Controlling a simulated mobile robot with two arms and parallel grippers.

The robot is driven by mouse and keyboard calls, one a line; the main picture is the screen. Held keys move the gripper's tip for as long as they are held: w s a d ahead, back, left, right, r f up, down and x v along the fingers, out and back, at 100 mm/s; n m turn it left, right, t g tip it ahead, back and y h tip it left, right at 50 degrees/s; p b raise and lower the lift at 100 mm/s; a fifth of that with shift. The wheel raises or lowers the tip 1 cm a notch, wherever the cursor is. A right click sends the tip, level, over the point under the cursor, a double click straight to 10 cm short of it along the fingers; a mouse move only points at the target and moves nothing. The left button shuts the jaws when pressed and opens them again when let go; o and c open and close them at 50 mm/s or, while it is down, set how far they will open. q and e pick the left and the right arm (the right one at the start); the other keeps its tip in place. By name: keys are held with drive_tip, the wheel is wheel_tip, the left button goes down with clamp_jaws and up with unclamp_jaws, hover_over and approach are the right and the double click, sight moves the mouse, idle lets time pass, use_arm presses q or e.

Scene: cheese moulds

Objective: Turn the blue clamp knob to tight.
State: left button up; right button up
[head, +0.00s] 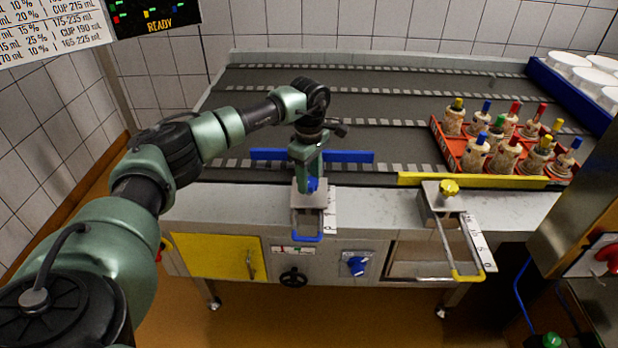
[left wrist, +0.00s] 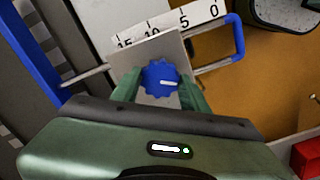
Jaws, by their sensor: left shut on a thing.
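The blue clamp knob (head: 313,185) sits on a grey clamp block at the front edge of the conveyor table. In the left wrist view the knob (left wrist: 160,79) has a scalloped rim and a short white mark pointing right. My left gripper (head: 309,182) reaches down onto it from above. In the left wrist view its green fingers lie on both sides of the knob, shut on it. A rod with a blue end bar (left wrist: 236,40) runs from the block, beside a white scale (left wrist: 170,24) marked 15, 10, 5, 0. My right gripper is not in view.
A blue guide rail (head: 345,156) lies behind the clamp. To the right are a yellow clamp knob (head: 449,188), a yellow rail (head: 470,180) and a red crate (head: 470,161) of bottles with coloured tops. A blue switch (head: 357,264) is on the machine's front.

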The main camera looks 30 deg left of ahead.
sight(310, 181)
use_arm(q)
drive_tip(key=shift+w+r, duration=0.15)
drive_tip(key=o, duration=1.2)
drive_tip(key=shift+o, duration=0.9)
wheel_tip(310, 181, up, 8)
drive_tip(key=shift+f+b, duration=0.15)
drive_tip(key=shift+b, duration=0.15)
